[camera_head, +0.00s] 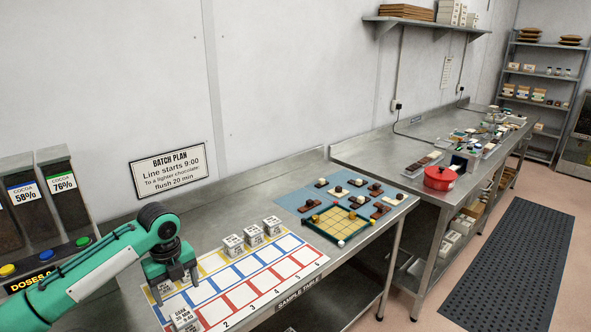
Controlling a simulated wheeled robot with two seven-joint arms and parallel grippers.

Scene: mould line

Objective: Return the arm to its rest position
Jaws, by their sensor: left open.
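My left arm (95,268), green and dark grey, comes in from the lower left. My left gripper (175,291) points down over the left end of the sample table. Its fingers are apart. A small white labelled box (184,319) sits just below it in the picture, near the front edge. Another white box shows partly behind the fingers; I cannot tell whether they touch it. My right gripper is not in view.
A numbered grid sheet (262,268) lies on the table, with several white boxes (252,235) along its back edge. A yellow-green board (337,222) stands on a blue mat (290,200). Cocoa dispensers (66,205) stand at the left. A red pot (440,178) is on the farther bench.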

